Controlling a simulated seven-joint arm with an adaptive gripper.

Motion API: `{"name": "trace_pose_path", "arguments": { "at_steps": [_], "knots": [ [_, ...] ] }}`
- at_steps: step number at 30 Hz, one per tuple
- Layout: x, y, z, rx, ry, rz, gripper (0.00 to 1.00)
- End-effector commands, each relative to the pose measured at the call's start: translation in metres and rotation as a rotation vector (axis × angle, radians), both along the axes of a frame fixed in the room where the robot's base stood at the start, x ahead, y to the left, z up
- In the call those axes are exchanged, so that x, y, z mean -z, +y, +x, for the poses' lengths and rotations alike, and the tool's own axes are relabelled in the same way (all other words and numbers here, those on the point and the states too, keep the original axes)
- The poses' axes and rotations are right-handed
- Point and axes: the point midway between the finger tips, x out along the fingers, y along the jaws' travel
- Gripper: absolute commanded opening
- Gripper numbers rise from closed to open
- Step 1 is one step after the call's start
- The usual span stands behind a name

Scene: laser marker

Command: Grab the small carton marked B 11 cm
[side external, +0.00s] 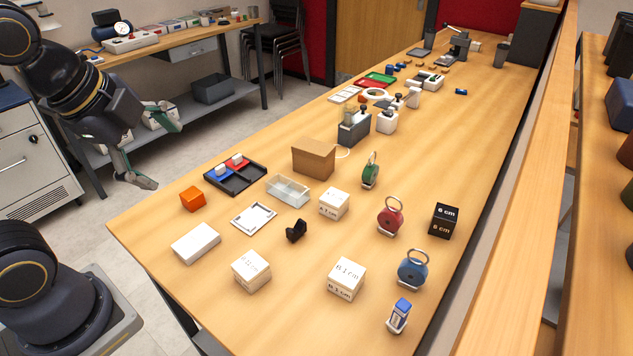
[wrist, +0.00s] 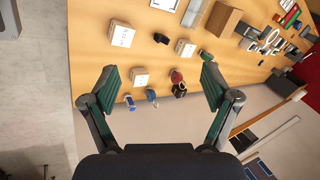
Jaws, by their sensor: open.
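Three small white cartons stand on the wooden bench. One (side external: 345,279) at the front right has a label that looks like B 1 cm or B 11 cm; it also shows in the wrist view (wrist: 139,77). A second (side external: 251,271) is at the front left, its lettering too faint to read surely; it shows in the wrist view (wrist: 121,34). A third, smaller-looking carton (side external: 333,204) stands farther back, its label ending in cm; it shows in the wrist view (wrist: 185,48). My gripper (side external: 153,147) is open and empty, off the bench's left edge and apart from every carton.
A black holder (side external: 296,231) sits among the cartons. A white box (side external: 196,243) and orange cube (side external: 193,198) lie left. Bare wood separates them.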

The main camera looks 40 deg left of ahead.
Motion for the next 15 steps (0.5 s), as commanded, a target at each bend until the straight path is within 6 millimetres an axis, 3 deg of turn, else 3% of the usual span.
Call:
{"name": "trace_pose_path", "arguments": {
  "at_steps": [9, 15],
  "knots": [
    [0.032, -0.035, 0.036, 1.163, 0.254, 0.573, 0.86],
    [0.078, -0.068, 0.057, 1.912, 0.352, 0.646, 0.86]
  ]
}}
